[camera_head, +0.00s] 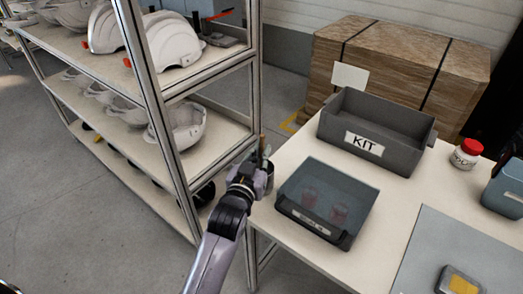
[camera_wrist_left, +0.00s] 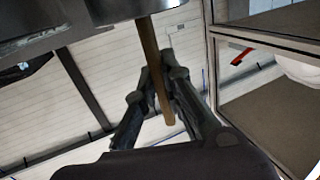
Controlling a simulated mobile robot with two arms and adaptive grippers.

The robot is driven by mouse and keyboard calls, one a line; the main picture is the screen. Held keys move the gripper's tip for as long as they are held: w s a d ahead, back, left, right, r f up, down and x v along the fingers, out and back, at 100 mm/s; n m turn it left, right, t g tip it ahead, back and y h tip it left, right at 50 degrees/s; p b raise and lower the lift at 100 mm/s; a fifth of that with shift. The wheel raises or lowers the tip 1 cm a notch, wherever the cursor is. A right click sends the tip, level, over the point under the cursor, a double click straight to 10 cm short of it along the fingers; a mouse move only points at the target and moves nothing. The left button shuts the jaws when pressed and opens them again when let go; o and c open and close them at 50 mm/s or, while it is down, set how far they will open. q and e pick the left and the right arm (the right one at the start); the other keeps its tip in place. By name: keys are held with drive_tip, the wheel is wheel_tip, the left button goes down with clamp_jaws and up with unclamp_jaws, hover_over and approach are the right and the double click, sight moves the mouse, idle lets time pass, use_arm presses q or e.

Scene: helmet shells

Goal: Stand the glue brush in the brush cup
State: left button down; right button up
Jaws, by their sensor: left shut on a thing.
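My left gripper (camera_head: 262,170) is at the left edge of the white table. It is shut on the glue brush, whose thin wooden handle (camera_head: 262,142) stands up nearly vertical above the fingers. In the left wrist view the handle (camera_wrist_left: 160,85) passes between the two fingers (camera_wrist_left: 160,75). The handle's other end meets a grey rounded thing (camera_wrist_left: 135,8) at the top of that view, perhaps the brush cup. In the head view a dark cup-like shape (camera_head: 269,175) shows just beside the fingers, partly hidden. I cannot tell whether the brush is inside it. My right gripper is out of view.
A clear-lidded bin (camera_head: 325,205) stands right of my left gripper, with the grey KIT box (camera_head: 377,130) behind. A white jar with red lid (camera_head: 466,154) and a grey mat (camera_head: 455,245) lie right. A shelf rack (camera_head: 160,120) with helmet shells stands close on the left.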

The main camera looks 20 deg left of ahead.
use_arm(q)
drive_tip(key=shift+f+b, duration=0.5)
drive_tip(key=shift+f, duration=0.5)
drive_tip(key=c, duration=1.6)
unclamp_jaws()
drive_tip(key=shift+c, duration=0.2)
drive_tip(key=s, duration=1.2)
drive_tip(key=shift+r, duration=0.25)
